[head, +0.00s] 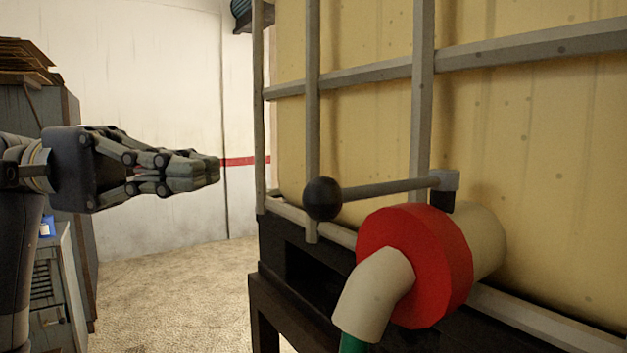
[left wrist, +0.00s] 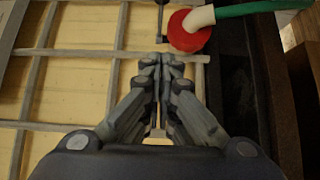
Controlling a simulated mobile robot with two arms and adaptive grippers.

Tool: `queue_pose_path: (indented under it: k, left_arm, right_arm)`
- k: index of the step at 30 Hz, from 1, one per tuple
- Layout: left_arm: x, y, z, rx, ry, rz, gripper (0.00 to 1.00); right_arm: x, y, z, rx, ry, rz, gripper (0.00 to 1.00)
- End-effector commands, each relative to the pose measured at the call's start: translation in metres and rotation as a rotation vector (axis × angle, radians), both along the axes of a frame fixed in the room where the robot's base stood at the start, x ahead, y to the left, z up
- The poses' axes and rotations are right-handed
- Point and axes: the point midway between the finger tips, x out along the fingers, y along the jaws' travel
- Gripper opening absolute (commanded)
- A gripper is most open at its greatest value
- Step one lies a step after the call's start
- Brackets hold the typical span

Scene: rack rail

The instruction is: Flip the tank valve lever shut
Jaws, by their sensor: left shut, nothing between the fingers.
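The valve lever (head: 385,188) is a grey rod with a black ball knob (head: 322,198) at its left end. It lies nearly level, pointing left from its grey pivot block above the red valve collar (head: 425,262). My left gripper (head: 217,172) is shut and empty, left of the knob and apart from it. In the left wrist view its closed fingertips (left wrist: 162,62) show in front of the tank's cage, with the red collar (left wrist: 187,33) just beyond them to the upper right. The knob is not clear there. My right gripper is not in view.
The cream tank (head: 560,130) sits behind grey cage bars (head: 421,90) on a dark stand (head: 264,300). A beige elbow with a green hose (head: 353,344) hangs from the valve. Cabinets (head: 75,230) stand at left. Bare floor lies between them and the stand.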

Motion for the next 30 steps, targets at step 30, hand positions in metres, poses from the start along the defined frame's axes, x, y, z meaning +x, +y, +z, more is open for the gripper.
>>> queue_pose_path:
  k: [30]
  left_arm:
    - [-0.033,-0.11,0.003,-0.003,0.004,-0.003,0.0]
  right_arm:
    - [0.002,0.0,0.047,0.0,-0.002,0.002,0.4]
